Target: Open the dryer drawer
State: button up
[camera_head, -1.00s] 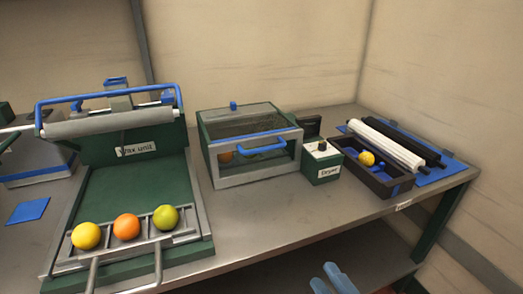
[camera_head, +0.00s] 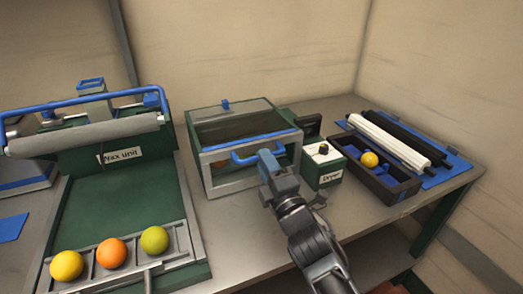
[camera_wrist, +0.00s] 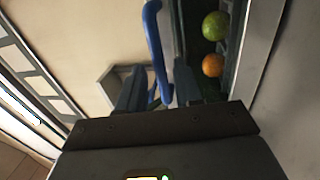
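The dryer (camera_head: 232,182) is a grey and green box with a clear top, in the middle of the bench in the head view. Its drawer front carries a blue bar handle (camera_head: 243,159) and looks shut. In the wrist view the handle (camera_wrist: 153,40) runs down between the two fingers of my gripper (camera_wrist: 160,78). The fingers stand apart on either side of the bar, and I cannot see either one pressing on it. In the head view my gripper (camera_head: 268,160) covers the right end of the handle. A green fruit (camera_wrist: 214,25) and an orange (camera_wrist: 213,65) lie inside the dryer.
A control box (camera_head: 322,165) labelled Dryer stands close to the dryer's right. The wax unit (camera_head: 120,195) is on the left, with three fruits on its front rack. A dark tray (camera_head: 398,187) with a yellow-orange fruit is at right. Bare bench lies before the dryer.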

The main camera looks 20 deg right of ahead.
aim_at(245, 149)
jog(key=shift+w+r+p, duration=0.15)
jog(key=shift+w+p, duration=0.05)
jog(key=shift+w, duration=0.55)
jog(key=shift+w+r+p, duration=0.1)
jog(key=shift+w+p, duration=0.1)
jog(key=shift+w, duration=0.5)
grip_shut()
